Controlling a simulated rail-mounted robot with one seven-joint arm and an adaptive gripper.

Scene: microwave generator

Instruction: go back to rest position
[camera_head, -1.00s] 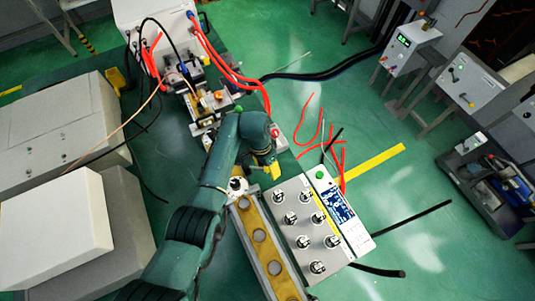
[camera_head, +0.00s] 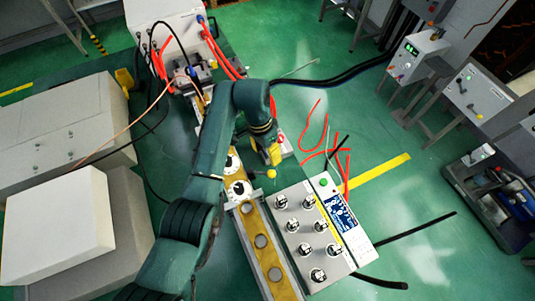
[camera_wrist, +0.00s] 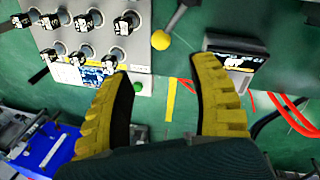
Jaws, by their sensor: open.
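My gripper (camera_head: 272,164) is at the end of my green arm, above the upper left corner of the white control box (camera_head: 290,212). In the wrist view its two yellow fingers (camera_wrist: 166,95) stand wide apart with nothing between them. The control box, with several black-and-silver knobs, a blue display and a green button (camera_head: 323,181), shows at the upper left of the wrist view (camera_wrist: 147,50). A yellow ball-ended lever (camera_wrist: 161,40) shows beyond the fingers there, apart from them.
A yellow-topped rail (camera_head: 250,222) with round holes runs beside the control box. A white unit with red and black cables (camera_head: 160,18) stands at the top. Grey cabinets (camera_head: 70,130) fill the left. Green floor at right is largely open, with loose red cables (camera_head: 312,125).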

